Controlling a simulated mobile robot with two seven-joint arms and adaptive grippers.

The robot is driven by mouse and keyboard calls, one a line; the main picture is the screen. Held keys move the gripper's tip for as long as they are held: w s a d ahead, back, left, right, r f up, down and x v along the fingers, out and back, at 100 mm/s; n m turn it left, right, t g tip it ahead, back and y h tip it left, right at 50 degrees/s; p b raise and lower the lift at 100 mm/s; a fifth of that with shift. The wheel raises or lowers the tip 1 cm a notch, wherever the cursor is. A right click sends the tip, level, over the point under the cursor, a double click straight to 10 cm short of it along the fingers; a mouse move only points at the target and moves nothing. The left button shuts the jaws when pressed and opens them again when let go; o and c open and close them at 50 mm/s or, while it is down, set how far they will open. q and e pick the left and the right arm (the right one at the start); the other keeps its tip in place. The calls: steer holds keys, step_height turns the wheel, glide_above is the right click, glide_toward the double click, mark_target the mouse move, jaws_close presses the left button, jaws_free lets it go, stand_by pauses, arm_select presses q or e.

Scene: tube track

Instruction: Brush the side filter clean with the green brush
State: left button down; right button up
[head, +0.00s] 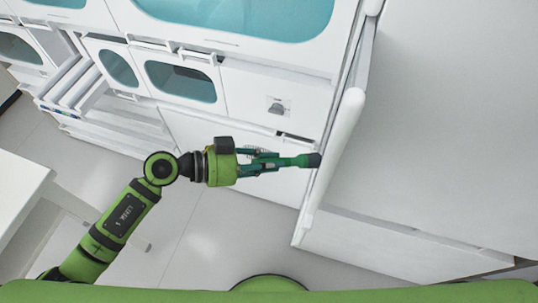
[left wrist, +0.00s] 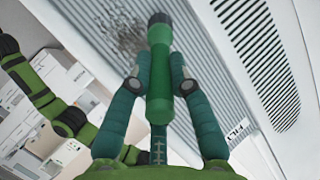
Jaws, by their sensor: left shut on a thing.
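The green brush (head: 298,161) is held in my left gripper (head: 268,162), with its dark bristle end pointing right at the side of the white unit. In the left wrist view, the brush (left wrist: 160,75) runs up between the two closed fingers (left wrist: 160,92). The side filter (left wrist: 200,75) is a grey ribbed panel with a dark, speckled dirt patch (left wrist: 122,38) to the left of the brush head. The brush head overlaps the filter in that view; I cannot tell whether it touches. In the head view the filter face is hidden by the steep angle. My right gripper is not in view.
A white cabinet (head: 235,115) with teal windows stands behind the arm, with an open drawer (head: 75,85) at left. A white table (head: 20,195) is at the left edge. Dark vent slots (left wrist: 258,60) lie right of the filter. Floor (head: 205,240) below the arm is clear.

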arm_select(q)
steer(key=shift+s+a+f, duration=0.15)
steer(key=shift+s+f, duration=0.45)
steer(key=shift+f, duration=0.3)
steer(key=shift+s+a+f, duration=0.15)
steer(key=shift+s+f, duration=0.4)
steer(key=shift+f, duration=0.45)
steer(key=s+f, duration=0.1)
steer(key=s+f+b, duration=0.1)
steer(key=f, duration=0.1)
steer(key=shift+a, duration=0.35)
steer(key=shift+r+p, duration=0.55)
steer(key=shift+r, duration=1.3)
steer(key=shift+f, duration=0.1)
